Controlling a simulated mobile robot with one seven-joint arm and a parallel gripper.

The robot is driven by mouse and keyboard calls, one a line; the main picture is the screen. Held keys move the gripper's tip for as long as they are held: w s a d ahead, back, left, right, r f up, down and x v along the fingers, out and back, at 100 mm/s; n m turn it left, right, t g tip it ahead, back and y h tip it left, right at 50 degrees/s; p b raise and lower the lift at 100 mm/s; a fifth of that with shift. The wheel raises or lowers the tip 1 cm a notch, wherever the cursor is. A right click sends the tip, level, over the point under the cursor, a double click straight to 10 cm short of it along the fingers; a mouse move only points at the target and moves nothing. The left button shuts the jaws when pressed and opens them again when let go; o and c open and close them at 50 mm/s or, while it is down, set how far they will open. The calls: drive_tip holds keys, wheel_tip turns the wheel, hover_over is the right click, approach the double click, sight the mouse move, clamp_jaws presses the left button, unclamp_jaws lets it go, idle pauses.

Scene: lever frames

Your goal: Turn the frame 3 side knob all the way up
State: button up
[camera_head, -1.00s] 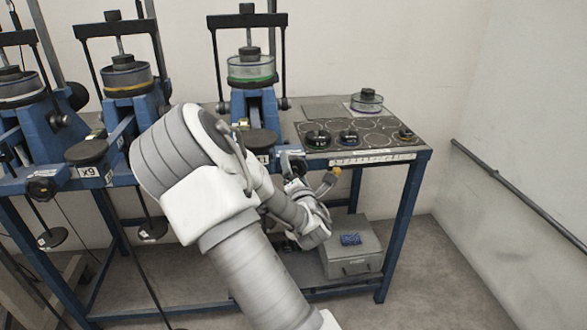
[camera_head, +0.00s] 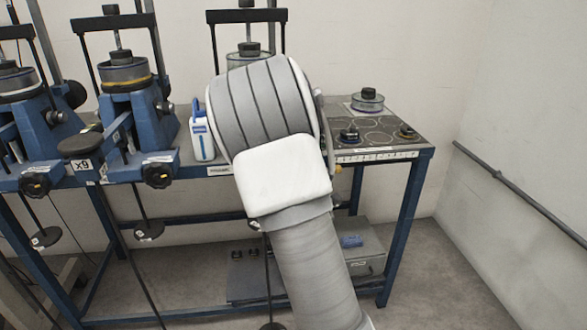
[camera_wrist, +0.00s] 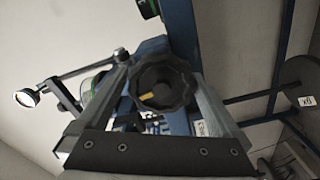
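In the wrist view a black lobed knob (camera_wrist: 163,82) with a yellow mark sits between the two fingers of my gripper (camera_wrist: 161,70). The fingers are apart, one at each side of the knob; I cannot tell whether they touch it. Blue frame metal (camera_wrist: 183,30) lies behind the knob, and a green-edged part shows at left. In the head view the third lever frame (camera_head: 213,42) is mostly hidden behind my arm, as are its side knob and my gripper.
Two other blue lever frames (camera_head: 128,100) (camera_head: 28,112) stand to the left with black front knobs. A blue-and-white bottle (camera_head: 203,140) is left of my arm. Dishes and rings lie on the table's right end. A grey box (camera_head: 368,262) sits below, and a rail (camera_head: 520,195) runs along the right wall.

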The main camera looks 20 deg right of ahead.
drive_tip(key=b+v, duration=0.1)
drive_tip(key=v, duration=0.5)
drive_tip(key=shift+a+f, duration=0.1)
idle(0.4)
